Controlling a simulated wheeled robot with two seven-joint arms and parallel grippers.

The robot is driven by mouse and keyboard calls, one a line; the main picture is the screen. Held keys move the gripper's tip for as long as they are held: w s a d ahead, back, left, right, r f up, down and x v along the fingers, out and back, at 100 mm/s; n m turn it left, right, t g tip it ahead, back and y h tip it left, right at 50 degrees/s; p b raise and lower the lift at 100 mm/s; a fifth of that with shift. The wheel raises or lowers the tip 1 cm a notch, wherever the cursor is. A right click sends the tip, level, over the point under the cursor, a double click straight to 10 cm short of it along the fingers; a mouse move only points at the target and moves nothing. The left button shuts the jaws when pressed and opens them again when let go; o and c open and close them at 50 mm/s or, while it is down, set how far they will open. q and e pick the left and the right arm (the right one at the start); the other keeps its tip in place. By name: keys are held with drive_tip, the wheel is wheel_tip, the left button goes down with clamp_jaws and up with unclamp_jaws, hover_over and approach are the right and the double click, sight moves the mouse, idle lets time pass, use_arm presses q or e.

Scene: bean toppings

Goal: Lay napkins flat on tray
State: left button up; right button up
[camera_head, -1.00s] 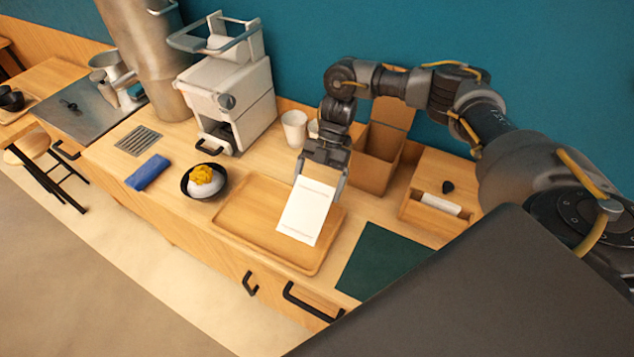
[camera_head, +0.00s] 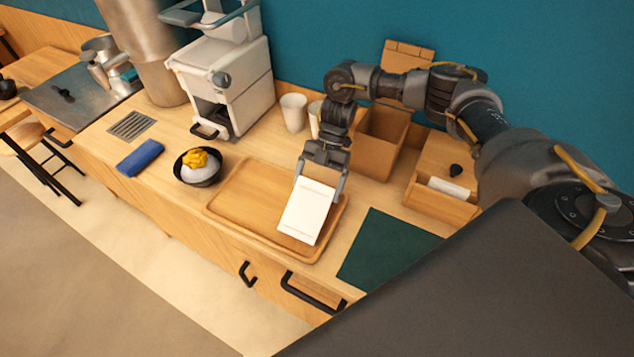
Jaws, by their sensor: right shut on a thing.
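A white napkin (camera_head: 307,212) with thin lines near its ends is in my right gripper (camera_head: 322,179). The gripper is shut on the napkin's far edge. The napkin is over the right half of the wooden tray (camera_head: 240,203); its near end is at or just above the tray's surface, I cannot tell which. The left part of the tray is bare. My left gripper is out of view.
A dark bowl with yellow topping (camera_head: 199,167) stands left of the tray. A dark green mat (camera_head: 385,250) lies to the right. Behind are white cups (camera_head: 293,112), an open brown box (camera_head: 382,140) and a wooden holder (camera_head: 440,205). A blue cloth (camera_head: 140,158) lies far left.

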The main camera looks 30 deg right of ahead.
drive_tip(key=shift+f, duration=0.15)
drive_tip(key=o, duration=0.8)
drive_tip(key=shift+o, duration=0.2)
drive_tip(key=shift+w, duration=0.1)
drive_tip(key=s+a+r+p+v, duration=0.1)
drive_tip(key=p+v, duration=0.4)
drive_tip(key=v, duration=0.4)
drive_tip(key=shift+r, duration=0.2)
idle(0.6)
drive_tip(key=shift+w, duration=0.15)
idle(0.8)
